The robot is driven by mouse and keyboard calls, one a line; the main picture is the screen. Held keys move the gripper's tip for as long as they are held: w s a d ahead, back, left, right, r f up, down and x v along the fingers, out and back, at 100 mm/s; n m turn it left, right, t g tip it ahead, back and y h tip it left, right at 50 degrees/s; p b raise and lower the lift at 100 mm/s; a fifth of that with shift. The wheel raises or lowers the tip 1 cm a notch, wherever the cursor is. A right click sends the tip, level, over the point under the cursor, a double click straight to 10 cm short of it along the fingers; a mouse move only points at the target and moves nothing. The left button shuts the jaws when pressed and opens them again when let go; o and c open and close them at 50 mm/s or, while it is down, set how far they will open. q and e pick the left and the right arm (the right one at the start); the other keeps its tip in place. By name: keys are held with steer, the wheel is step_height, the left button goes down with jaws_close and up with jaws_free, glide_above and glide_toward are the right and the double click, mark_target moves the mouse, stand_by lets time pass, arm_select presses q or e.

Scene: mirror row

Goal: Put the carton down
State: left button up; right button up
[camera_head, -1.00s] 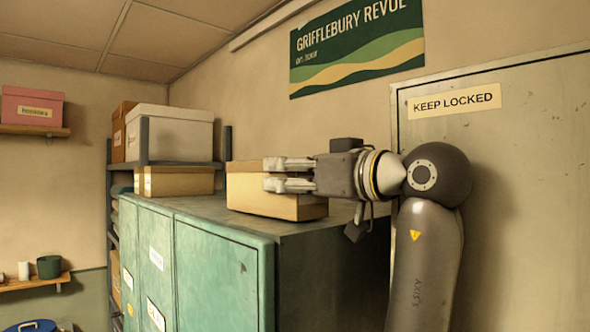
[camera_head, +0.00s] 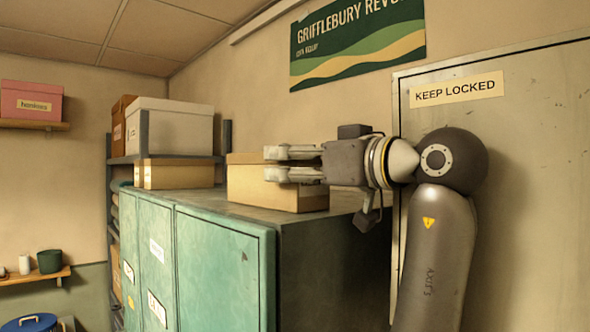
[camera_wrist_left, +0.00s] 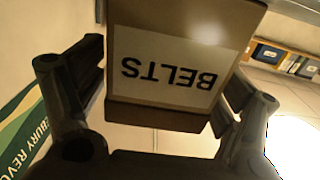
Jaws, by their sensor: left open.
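The tan carton (camera_head: 247,190) sits on the top of the green locker (camera_head: 222,265), near the wall, and looks level. My left gripper (camera_head: 268,164) is open, with its fingers overlapping the carton's upper right part in the head view. In the left wrist view the carton's end (camera_wrist_left: 160,105) faces me with a white label reading BELTS, upside down. The fingers of my left gripper (camera_wrist_left: 170,90) are on either side of it, with a gap at the left; contact at the right is unclear. My right gripper is not in view.
A grey shelf rack left of the locker holds a large white box (camera_head: 170,128), a brown box and a yellowish box (camera_head: 178,174). A door marked KEEP LOCKED (camera_head: 510,190) is at the right. Some bare locker top (camera_head: 215,206) lies before the carton.

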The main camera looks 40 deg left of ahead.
arm_select(q)
steer(key=d, duration=0.2)
steer(key=d+b, duration=0.1)
steer(key=d, duration=0.1)
steer(key=d+b, duration=0.1)
steer(key=d, duration=0.1)
steer(key=shift+s+f, duration=0.1)
steer(key=shift+s, duration=0.15)
steer(key=shift+d, duration=0.25)
steer(key=shift+a, duration=0.1)
